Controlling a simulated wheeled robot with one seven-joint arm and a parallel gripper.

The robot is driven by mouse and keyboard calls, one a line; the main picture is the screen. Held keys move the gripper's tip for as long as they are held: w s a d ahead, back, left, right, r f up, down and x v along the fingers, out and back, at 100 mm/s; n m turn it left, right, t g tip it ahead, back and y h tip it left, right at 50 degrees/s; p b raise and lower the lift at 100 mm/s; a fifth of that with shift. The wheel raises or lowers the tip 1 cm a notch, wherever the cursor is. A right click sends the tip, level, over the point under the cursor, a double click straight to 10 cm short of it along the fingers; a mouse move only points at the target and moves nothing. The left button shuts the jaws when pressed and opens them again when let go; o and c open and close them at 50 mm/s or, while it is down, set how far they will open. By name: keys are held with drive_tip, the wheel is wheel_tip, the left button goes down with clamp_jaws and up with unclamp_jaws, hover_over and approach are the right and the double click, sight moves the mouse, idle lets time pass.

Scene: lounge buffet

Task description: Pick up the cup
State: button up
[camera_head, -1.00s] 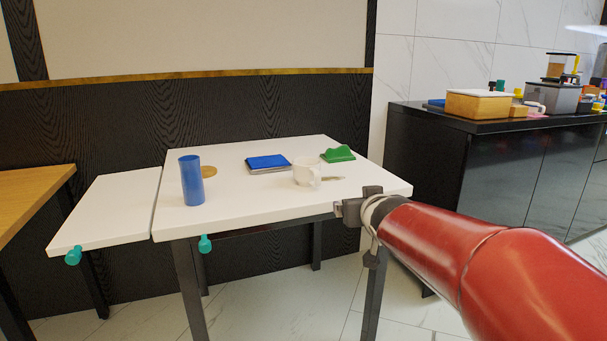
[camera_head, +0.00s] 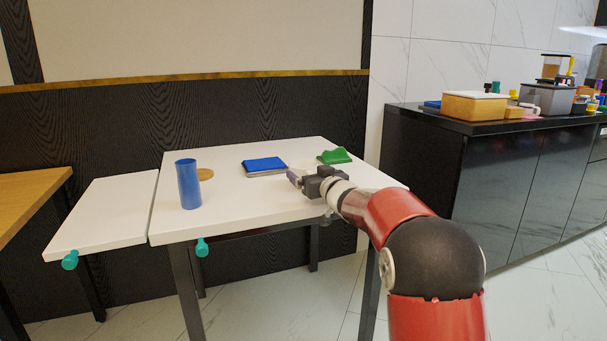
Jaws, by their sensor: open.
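My gripper (camera_head: 295,178) reaches in from the right over the right half of the white table (camera_head: 235,215). It is open, with its fingers pointing left. The white cup, which stood on this part of the table, is hidden or nearly hidden behind my gripper. I cannot tell whether the fingers are around it, beside it or touching it.
A blue tumbler (camera_head: 188,185) stands upright at the table's left, with a round brown coaster (camera_head: 205,174) behind it. A blue book-like block (camera_head: 264,166) and a green object (camera_head: 334,156) lie towards the back. A dark counter (camera_head: 470,190) holds boxes at the right.

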drive_tip(key=shift+w+a, duration=0.25)
drive_tip(key=shift+w, duration=0.35)
drive_tip(key=c, duration=1.1)
drive_tip(key=shift+r, duration=0.1)
drive_tip(key=shift+c, duration=0.2)
wheel_tip(320, 180, up, 20)
drive_tip(key=p, duration=0.5)
